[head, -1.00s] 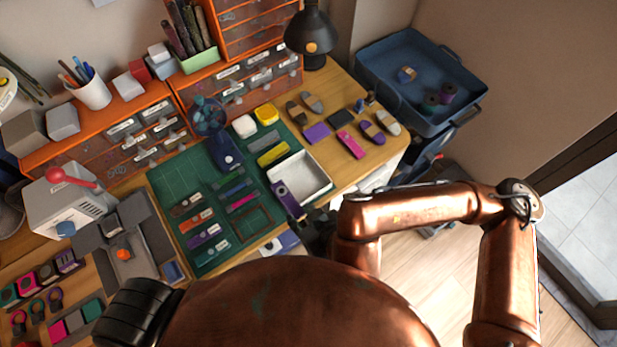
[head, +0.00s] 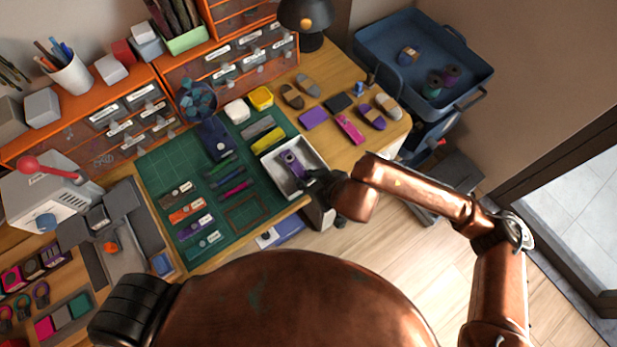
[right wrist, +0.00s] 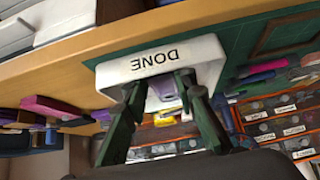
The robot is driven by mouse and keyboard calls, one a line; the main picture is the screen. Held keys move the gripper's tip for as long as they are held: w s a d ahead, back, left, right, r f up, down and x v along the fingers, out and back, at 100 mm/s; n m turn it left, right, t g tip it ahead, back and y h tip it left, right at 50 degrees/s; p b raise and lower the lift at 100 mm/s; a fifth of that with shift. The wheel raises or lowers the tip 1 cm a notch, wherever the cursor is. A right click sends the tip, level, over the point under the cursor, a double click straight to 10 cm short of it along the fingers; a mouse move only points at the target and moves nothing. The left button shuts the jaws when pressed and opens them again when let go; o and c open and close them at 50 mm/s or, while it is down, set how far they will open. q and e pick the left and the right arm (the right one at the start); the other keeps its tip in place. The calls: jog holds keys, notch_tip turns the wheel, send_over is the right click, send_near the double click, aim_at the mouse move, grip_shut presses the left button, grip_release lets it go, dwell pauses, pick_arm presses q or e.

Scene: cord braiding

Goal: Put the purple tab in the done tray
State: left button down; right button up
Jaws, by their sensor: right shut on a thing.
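The purple tab (head: 291,162) is a slim piece with a ring-like spot. It shows within the outline of the white done tray (head: 311,153), and I cannot tell whether it touches the tray floor. My right gripper (head: 304,179) is shut on its near end, at the tray's front side. In the right wrist view the tab (right wrist: 165,89) sits between the dark fingers (right wrist: 161,87), behind the tray's front wall marked DONE (right wrist: 155,60). My left gripper is not in view.
The tray stands at the right edge of the green mat (head: 163,165), which holds several labelled strips. A purple block (head: 313,118) and a pink tab (head: 350,129) lie on the wood to the right. A blue bin (head: 377,52) stands beyond. A lamp (head: 306,16) rises behind.

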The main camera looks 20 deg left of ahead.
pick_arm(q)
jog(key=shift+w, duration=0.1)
pick_arm(e)
jog(key=shift+f, duration=0.35)
jog(key=o, duration=1)
jog(key=shift+d+r, duration=0.1)
jog(key=shift+r, duration=0.1)
jog(key=shift+s+d+r, duration=0.15)
jog(key=shift+s+r, duration=0.05)
jog(key=shift+r, duration=0.05)
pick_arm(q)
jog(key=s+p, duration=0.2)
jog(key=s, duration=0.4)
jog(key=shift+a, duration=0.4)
pick_arm(e)
jog(key=v, duration=1.1)
